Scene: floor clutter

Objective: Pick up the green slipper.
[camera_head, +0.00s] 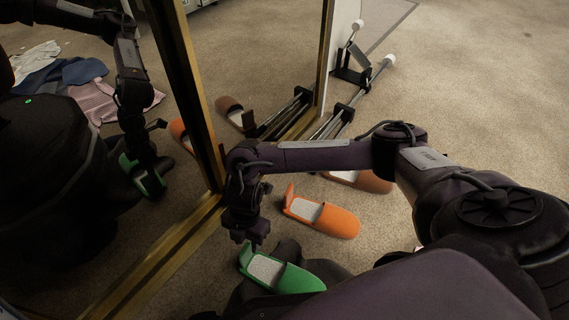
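The green slipper (292,277), with a pale grey insole, lies on the carpet at bottom centre. Its raised end points up and left. My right arm comes in from the right, and my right gripper (252,240) points down just above that raised end. The fingertips are dark and small, so I cannot tell whether they are open or shut, or whether they touch the slipper. The left mirror also shows a reflection of the gripper and the green slipper. My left gripper is not directly in view.
A gold-framed mirror (165,249) stands close on the left. An orange slipper (335,221) lies just beyond the green one, and a brownish-orange slipper (371,182) lies partly behind my arm. A black-and-metal rack (352,76) stands farther back. Open carpet lies at upper right.

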